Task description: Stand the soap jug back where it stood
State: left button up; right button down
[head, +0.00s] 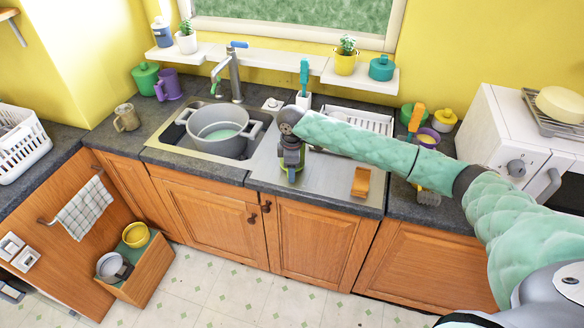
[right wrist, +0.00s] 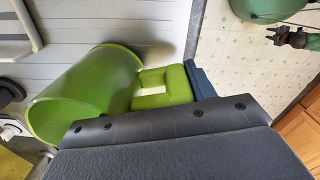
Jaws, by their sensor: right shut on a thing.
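In the right wrist view the jug (right wrist: 85,95) is a plain green cylinder with a squared handle (right wrist: 165,88). The right gripper is shut on that handle. Whether the jug's base touches the steel cannot be told. My left gripper does not show in the head view. A dark jointed part beside a green rounded one, at the wrist view's top right, may be my left arm.
A grey pot (head: 218,125) with pale green liquid sits in the sink (head: 165,138). An orange sponge (head: 361,182) lies right of the jug, on the draining board (head: 325,185). A white rack (head: 358,120) stands behind my forearm. A white oven (head: 500,130) bounds the right.

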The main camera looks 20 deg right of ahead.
jog(key=shift+f, duration=0.8)
dwell(0.9)
jog(key=shift+c, duration=2.2)
grip_release()
jog(key=shift+r, duration=0.2)
jog(key=shift+r+p, duration=2.3)
jog(key=shift+r, duration=1.55)
